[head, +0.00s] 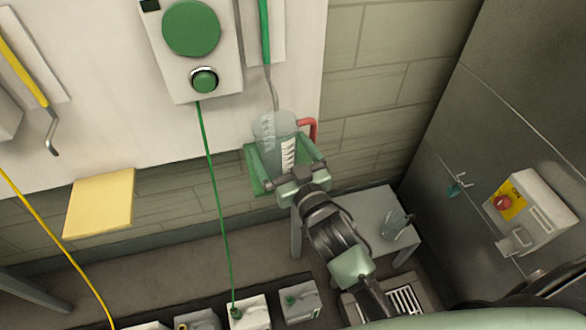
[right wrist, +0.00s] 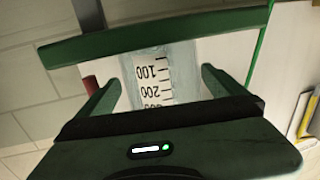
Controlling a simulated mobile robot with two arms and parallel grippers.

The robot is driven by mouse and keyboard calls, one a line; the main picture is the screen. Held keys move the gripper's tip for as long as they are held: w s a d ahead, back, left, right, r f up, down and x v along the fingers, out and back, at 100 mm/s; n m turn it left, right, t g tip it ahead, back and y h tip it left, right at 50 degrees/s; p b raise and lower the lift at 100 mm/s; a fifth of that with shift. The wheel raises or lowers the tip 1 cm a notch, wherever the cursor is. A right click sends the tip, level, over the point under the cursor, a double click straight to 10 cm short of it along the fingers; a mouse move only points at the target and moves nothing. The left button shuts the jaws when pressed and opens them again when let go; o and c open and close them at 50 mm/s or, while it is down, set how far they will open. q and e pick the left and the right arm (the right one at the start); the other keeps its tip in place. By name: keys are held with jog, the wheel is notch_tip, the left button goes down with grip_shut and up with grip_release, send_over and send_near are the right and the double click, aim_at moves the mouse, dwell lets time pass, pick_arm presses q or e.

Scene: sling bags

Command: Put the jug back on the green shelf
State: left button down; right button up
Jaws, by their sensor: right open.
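The clear measuring jug (head: 277,132) has a black-and-white scale and a red handle (head: 313,128) on its right. It appears to stand upright on the green shelf (head: 256,172) on the wall. In the right wrist view the jug (right wrist: 158,75) appears upside down behind a green bar (right wrist: 160,34), which looks like the shelf's edge. My right gripper (head: 292,170) is open at the jug's front, with one finger on each side. The right wrist view shows gaps between the fingers (right wrist: 160,88) and the jug. The jug's base is hidden. My left gripper is out of view.
A grey stand (head: 366,222) below right bears another small clear vessel (head: 397,225). A green cord (head: 213,185) hangs left of the shelf from a white box (head: 192,50). A yellow panel (head: 100,203) is farther left. Several containers (head: 250,312) line the floor.

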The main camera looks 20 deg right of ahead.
jog(key=s, duration=0.2)
jog(key=s+d+b, duration=0.1)
jog(key=s, duration=0.5)
jog(key=shift+d+f, duration=0.1)
jog(key=shift+d, duration=0.1)
jog(key=shift+s, duration=0.35)
